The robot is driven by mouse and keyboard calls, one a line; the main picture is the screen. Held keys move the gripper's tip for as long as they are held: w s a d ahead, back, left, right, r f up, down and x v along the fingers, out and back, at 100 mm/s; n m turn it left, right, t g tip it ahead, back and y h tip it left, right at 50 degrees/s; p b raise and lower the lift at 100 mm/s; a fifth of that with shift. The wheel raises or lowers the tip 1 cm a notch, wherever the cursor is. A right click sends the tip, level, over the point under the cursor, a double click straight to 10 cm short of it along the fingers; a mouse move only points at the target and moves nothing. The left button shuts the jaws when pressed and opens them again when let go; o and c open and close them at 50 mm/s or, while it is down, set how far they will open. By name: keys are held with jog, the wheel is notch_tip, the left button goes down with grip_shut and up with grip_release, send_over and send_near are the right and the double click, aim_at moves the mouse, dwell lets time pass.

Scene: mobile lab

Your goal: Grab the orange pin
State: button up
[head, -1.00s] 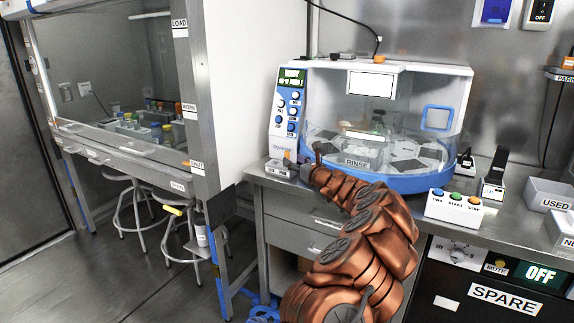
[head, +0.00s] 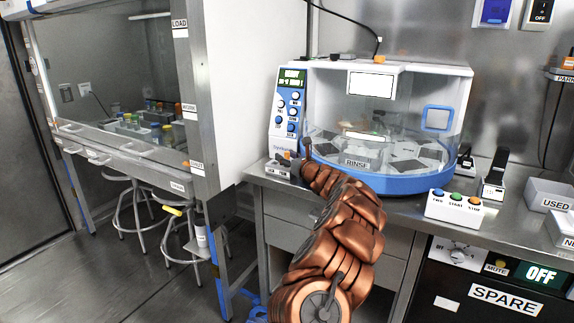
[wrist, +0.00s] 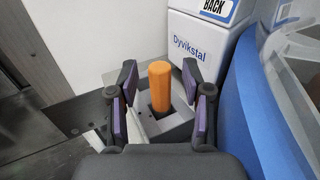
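The orange pin (wrist: 160,87) stands upright in a square opening of a grey holder (wrist: 168,128) in the wrist view. My gripper (wrist: 160,101) is open, with one purple-padded finger on each side of the pin and a visible gap at both sides. The pin's lower end is hidden inside the holder. In the head view my gripper (head: 301,157) is at the bench's left corner, by the holder (head: 278,169). A small bit of orange shows there, and the fingers partly cover it.
A machine with a blue base (head: 400,183) and clear cover stands close right of my gripper. Its white control panel (head: 287,115) rises just behind. A white wall (wrist: 80,40) is on the left. A button box (head: 453,207) is farther right on the bench.

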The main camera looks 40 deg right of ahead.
grip_shut()
dwell(0.4)
